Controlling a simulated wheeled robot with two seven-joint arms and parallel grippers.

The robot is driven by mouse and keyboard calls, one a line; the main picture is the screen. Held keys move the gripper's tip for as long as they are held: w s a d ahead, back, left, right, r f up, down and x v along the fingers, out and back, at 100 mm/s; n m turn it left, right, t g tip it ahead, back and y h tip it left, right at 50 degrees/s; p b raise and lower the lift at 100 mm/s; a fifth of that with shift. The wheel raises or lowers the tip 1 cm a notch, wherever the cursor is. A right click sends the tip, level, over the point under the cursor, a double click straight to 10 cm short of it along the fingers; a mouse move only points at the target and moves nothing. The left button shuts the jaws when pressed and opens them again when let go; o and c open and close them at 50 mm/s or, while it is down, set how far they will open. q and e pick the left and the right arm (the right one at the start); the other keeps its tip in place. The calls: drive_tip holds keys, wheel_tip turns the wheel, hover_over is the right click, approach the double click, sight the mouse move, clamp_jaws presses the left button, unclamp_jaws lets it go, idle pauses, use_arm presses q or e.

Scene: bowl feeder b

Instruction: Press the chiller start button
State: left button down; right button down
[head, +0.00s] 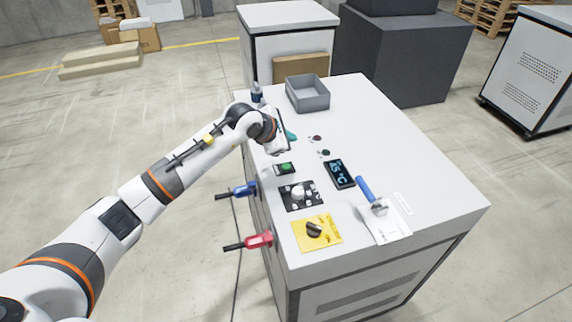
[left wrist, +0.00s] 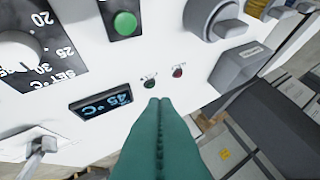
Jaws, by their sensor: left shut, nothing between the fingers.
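A green push button (head: 286,168) sits on a black plate on the white cabinet top. It also shows in the left wrist view (left wrist: 124,23), near the top, uncovered. My left gripper (head: 291,135) is above the cabinet top, beyond the button in the head view. In the left wrist view its teal fingers (left wrist: 159,104) are shut together and empty, with clear space between them and the button. No contact with the button shows. My right gripper is in neither view.
A temperature display (head: 340,174) reads 45 °C. Near it are a dial (head: 299,194), a red indicator (head: 317,138), a dark green indicator (head: 325,152) and a black knob (head: 314,229). A grey bin (head: 308,96) stands behind.

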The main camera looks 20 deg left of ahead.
sight(284, 168)
use_arm(q)
drive_tip(key=shift+w+a+r+y, duration=0.15)
drive_tip(key=shift+a+y, duration=0.25)
drive_tip(key=shift+a, duration=0.45)
wheel_tip(284, 168, down, 8)
drive_tip(key=b, duration=0.4)
drive_tip(key=shift+w+f+b, duration=0.1)
drive_tip(key=shift+f+b, duration=0.4)
idle(1.3)
drive_tip(key=shift+f+b, duration=0.4)
drive_tip(key=shift+b, duration=0.15)
